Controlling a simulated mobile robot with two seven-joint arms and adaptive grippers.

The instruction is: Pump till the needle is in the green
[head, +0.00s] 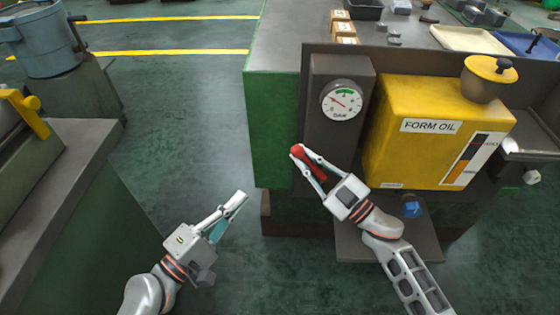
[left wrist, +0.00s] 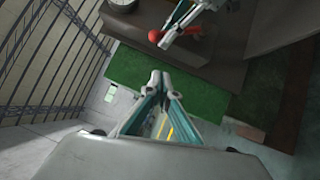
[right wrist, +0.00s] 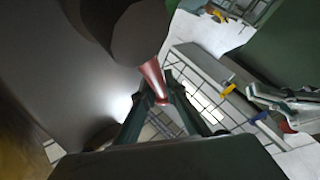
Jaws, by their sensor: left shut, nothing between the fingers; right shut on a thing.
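The pressure gauge (head: 341,100) sits on a dark panel in the head view. Its green band is at the top of the dial; the small needle appears to point to the upper left, left of the green. My right gripper (head: 306,158) is shut on the red pump handle (head: 313,166) below the gauge. The handle also shows between the fingers in the right wrist view (right wrist: 153,80), and its red end in the left wrist view (left wrist: 155,36). My left gripper (head: 239,197) is shut and empty over the floor, left of the machine.
The yellow form oil tank (head: 400,155) stands right of the gauge. A green cabinet side (head: 269,125) is left of the panel. A grey-topped bench (head: 60,165) stands at the left, with open green floor between.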

